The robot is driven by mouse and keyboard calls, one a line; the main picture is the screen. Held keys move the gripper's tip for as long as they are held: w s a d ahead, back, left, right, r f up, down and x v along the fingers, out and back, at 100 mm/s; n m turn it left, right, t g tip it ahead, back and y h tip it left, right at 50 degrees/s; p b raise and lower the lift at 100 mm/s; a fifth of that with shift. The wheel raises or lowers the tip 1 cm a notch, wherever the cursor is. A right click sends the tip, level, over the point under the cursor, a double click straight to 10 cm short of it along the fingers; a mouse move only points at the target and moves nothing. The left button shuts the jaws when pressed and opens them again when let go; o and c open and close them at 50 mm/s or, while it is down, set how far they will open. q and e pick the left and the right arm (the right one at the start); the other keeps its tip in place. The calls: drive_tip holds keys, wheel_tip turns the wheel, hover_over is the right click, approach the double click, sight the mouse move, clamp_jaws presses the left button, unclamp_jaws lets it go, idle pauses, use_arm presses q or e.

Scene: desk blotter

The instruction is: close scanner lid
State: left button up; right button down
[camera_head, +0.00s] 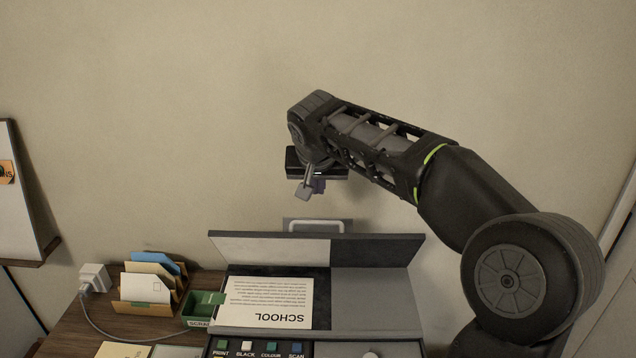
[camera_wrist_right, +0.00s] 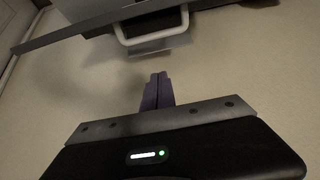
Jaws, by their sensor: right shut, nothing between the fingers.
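The scanner lid (camera_head: 375,249) stands raised at the back of the scanner (camera_head: 370,315), with its light and dark inner face toward me. A pale handle (camera_head: 317,225) sticks up above the lid's top edge. A printed sheet headed SCHOOL (camera_head: 268,303) lies on the scanner bed. My right gripper (camera_head: 311,190) is above and behind the lid, near the wall, apart from the handle. In the right wrist view its fingers (camera_wrist_right: 158,88) are shut together and empty. The handle (camera_wrist_right: 150,27) and lid edge (camera_wrist_right: 80,35) show beyond them. My left gripper is not in view.
Left of the scanner are a letter holder with envelopes (camera_head: 150,285), a small green box (camera_head: 199,312) and a white plug (camera_head: 94,277) with a cable on the wooden desk (camera_head: 75,330). Scanner buttons (camera_head: 257,348) line the front. The wall (camera_head: 180,120) is close behind.

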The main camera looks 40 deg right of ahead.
sight(317, 243)
wheel_tip(317, 243, down, 7)
drive_tip(key=shift+w+d+r+p, duration=0.1)
drive_tip(key=shift+w+p, duration=0.05)
drive_tip(key=shift+p, duration=1.05)
